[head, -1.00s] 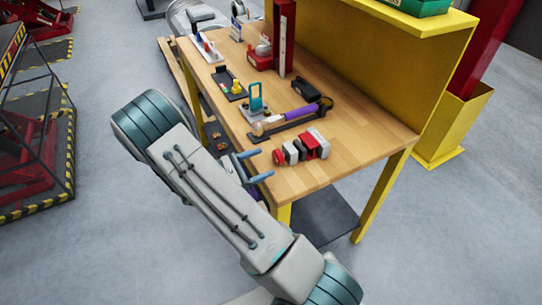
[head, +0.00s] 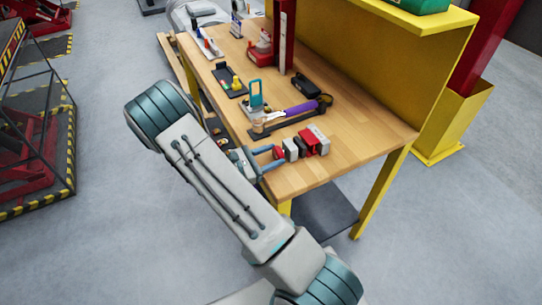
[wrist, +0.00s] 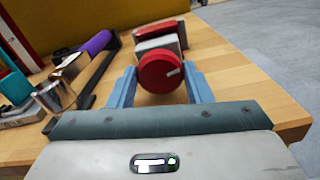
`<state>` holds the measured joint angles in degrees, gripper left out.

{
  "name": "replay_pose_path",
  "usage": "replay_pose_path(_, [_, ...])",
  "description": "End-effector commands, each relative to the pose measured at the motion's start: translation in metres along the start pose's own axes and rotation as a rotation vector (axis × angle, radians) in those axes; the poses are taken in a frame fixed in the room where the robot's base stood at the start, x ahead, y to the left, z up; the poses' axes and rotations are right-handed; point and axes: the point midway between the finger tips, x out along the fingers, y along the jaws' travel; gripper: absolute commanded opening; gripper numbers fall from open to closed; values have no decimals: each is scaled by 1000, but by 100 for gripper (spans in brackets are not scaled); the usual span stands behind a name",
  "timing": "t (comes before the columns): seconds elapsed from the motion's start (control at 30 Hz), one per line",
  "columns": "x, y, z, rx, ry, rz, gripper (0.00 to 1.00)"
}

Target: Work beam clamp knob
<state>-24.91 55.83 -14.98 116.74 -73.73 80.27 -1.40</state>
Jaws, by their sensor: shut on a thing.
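The beam clamp (head: 309,144) sits near the front right corner of the wooden bench, a row of red and grey blocks. In the wrist view its grey and red body (wrist: 160,40) shows behind the knob. The round red clamp knob (wrist: 160,73) faces the wrist camera and has a small pale mark on its right side. In the head view the knob (head: 279,152) is at the clamp's left end. My gripper (head: 270,158) is shut on the knob, one blue finger on each side of it in the wrist view.
The wooden bench (head: 345,145) is bare to the right of the clamp. Behind it lie a tool with a purple handle (head: 301,108), a teal-topped device (head: 256,95) and a black case (head: 307,86). A yellow panel (head: 345,60) backs the bench.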

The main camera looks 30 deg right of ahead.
Motion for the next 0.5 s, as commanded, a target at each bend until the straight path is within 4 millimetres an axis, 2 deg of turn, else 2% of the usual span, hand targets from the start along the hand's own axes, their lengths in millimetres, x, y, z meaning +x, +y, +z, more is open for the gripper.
replay_pose_path(0.17, [-1,0,-5,133,-1,1,23])
replay_pose_path(0.3, [-1,-1,-5,265,0,1,23])
replay_pose_path(0.5, [-1,-1,-2,375,-1,1,23])
